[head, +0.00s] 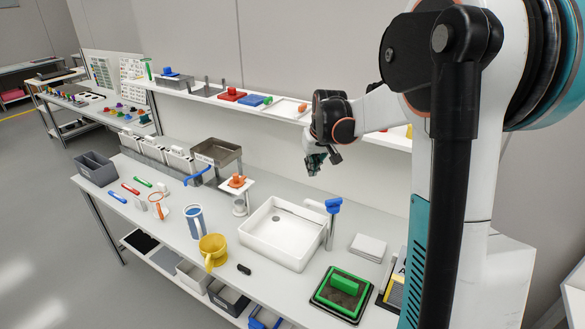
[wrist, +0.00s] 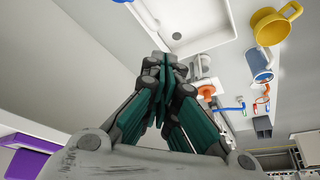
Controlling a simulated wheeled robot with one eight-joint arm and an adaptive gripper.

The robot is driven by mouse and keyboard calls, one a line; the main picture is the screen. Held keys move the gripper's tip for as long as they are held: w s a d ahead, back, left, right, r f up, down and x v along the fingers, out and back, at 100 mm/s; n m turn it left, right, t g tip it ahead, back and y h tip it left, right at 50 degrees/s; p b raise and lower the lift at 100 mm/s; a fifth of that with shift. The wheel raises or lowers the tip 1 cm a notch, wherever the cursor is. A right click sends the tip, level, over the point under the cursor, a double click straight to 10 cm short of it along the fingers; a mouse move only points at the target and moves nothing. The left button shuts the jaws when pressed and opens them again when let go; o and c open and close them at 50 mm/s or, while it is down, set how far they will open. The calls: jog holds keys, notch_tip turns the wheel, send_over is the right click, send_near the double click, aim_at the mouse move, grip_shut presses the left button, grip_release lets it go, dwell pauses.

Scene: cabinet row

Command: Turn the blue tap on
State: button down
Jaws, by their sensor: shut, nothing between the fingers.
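The blue tap (head: 333,205) is a blue handle on top of a pale upright spout post. It stands at the right side of the white sink basin (head: 246,234) in the head view. A small blue piece at the top edge of the wrist view (wrist: 122,1) may be part of it. My gripper (head: 316,166) hangs in the air above and a little left of the tap, clear of it. Its dark teal fingers (wrist: 161,64) are closed together with nothing between them. The sink also shows in the wrist view (wrist: 215,38).
A green block on a dark tray (head: 343,288) lies to the right. A shelf (head: 217,98) with coloured blocks runs behind the counter.

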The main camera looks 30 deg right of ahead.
aim_at(334, 202)
jog(key=w+d+f+p, duration=0.1)
jog(key=d+f, duration=0.1)
jog(key=d, duration=0.4)
notch_tip(334, 202, down, 10)
jog(key=d+b, duration=0.1)
jog(key=shift+s+f+g, duration=0.2)
jog(key=shift+g, duration=0.2)
